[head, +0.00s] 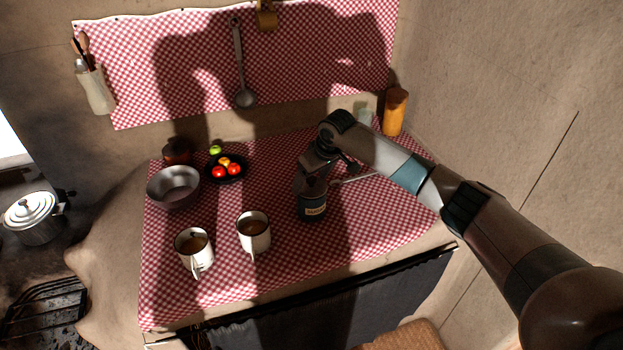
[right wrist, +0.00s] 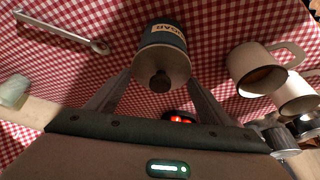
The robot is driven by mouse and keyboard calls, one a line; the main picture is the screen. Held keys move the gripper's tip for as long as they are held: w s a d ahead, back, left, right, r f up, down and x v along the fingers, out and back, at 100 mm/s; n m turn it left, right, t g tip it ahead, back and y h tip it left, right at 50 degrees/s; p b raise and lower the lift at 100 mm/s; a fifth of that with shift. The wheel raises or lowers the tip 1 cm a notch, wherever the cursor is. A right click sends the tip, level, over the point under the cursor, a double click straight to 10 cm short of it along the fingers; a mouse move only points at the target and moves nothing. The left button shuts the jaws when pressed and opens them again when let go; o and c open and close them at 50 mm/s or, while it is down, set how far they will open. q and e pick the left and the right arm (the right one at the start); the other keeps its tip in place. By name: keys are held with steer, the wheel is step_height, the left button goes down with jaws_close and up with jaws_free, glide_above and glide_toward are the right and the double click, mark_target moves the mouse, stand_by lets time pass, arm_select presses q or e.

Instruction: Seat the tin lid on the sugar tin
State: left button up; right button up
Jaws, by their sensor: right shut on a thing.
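The sugar tin (head: 313,209) is a dark cylinder with a cream label, upright on the checked cloth right of the mugs. In the right wrist view the tin (right wrist: 167,33) shows its label beyond the lid. The tin lid (right wrist: 161,62) is a greyish disc with a dark round knob, over the tin's mouth. My left gripper is out of view.
Two mugs of brown drink (head: 254,232) (head: 194,249) stand left of the tin. A metal bowl (head: 174,186) and a dark plate of fruit (head: 226,179) lie farther left. A metal utensil (right wrist: 62,31) lies on the cloth near the tin. An orange jar (head: 396,112) stands at the back right.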

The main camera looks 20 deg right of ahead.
steer(key=shift+f, duration=0.2)
stand_by(0.3)
steer(key=o, duration=1.1)
steer(key=shift+o, duration=0.6)
steer(key=shift+r+p, duration=0.1)
steer(key=shift+p, duration=0.3)
steer(key=shift+r+p, duration=3.4)
steer(key=shift+p, duration=0.05)
steer(key=shift+s+f, duration=0.1)
